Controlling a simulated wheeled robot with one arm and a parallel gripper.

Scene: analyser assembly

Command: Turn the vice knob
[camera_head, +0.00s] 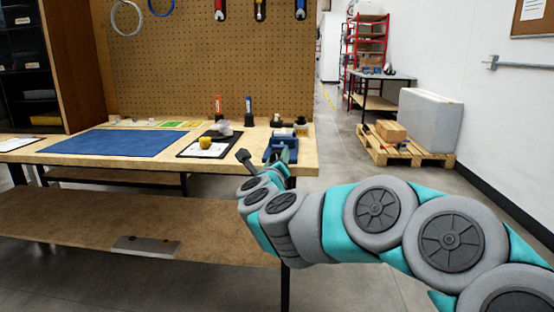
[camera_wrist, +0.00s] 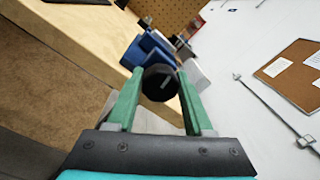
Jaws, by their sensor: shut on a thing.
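The blue vice (camera_head: 281,148) sits at the right end of the workbench. In the wrist view the blue vice (camera_wrist: 147,50) is ahead of my gripper, with its round black knob (camera_wrist: 160,83) facing the camera. A light line marks the knob's face. My gripper (camera_wrist: 160,95) has its two green fingers on either side of the knob, shut on it. In the head view my gripper (camera_head: 284,157) is at the vice's front, and the knob is hidden there by the fingers and arm.
The workbench (camera_head: 60,156) holds a blue mat (camera_head: 115,143), a clipboard (camera_head: 190,151) with a yellow object, and small bottles near the vice. A pegboard (camera_head: 200,60) stands behind. A lower shelf (camera_head: 130,220) runs beneath. Open floor lies right of the bench.

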